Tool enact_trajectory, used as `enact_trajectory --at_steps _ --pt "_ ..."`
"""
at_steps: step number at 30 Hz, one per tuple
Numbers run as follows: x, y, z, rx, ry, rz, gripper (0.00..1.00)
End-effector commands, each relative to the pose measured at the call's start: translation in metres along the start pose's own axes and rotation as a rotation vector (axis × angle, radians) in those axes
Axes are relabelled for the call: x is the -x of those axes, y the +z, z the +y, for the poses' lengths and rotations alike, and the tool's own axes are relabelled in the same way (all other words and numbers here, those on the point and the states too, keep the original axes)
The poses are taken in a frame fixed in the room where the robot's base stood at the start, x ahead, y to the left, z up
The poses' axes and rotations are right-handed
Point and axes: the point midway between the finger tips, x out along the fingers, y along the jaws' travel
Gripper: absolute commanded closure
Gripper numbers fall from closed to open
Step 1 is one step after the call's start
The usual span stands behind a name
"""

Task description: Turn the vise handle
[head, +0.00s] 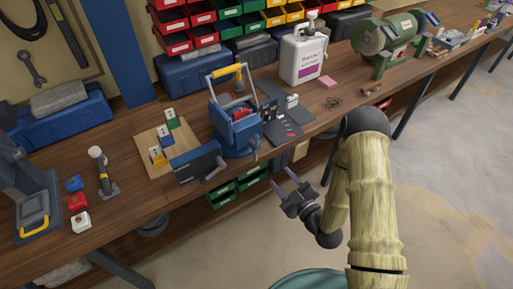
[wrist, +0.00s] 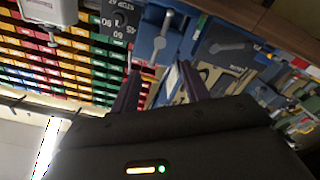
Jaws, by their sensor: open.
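The blue vise (head: 237,135) stands at the front edge of the wooden bench, with a blue caddy with a yellow grip (head: 224,71) at its back. Its grey handle (head: 254,149) hangs at its front right. In the wrist view the blue vise body (wrist: 153,50) and a grey handle (wrist: 160,37) show ahead, above the fingertips. My gripper (head: 284,182) is open and empty, in the air in front of the bench, lower right of the vise and apart from it. Its two fingers also show in the wrist view (wrist: 159,80).
A dark blue box with a grey crank (head: 196,164) sits left of the vise at the bench edge. A wooden board with small blocks (head: 150,140) lies behind it. A white jug (head: 303,56) and a green grinder (head: 386,42) stand right. Green bins (head: 222,195) are below the bench.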

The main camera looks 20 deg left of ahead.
Motion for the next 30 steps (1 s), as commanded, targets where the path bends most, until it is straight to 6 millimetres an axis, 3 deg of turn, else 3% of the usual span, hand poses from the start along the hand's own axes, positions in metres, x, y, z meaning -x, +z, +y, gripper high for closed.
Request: enact_trajectory --at_steps 21,30 --pt "-0.125 -0.003 0.001 -0.001 0.001 0.003 0.54" --pt "-0.154 -0.001 0.000 -0.001 0.001 0.001 0.54"
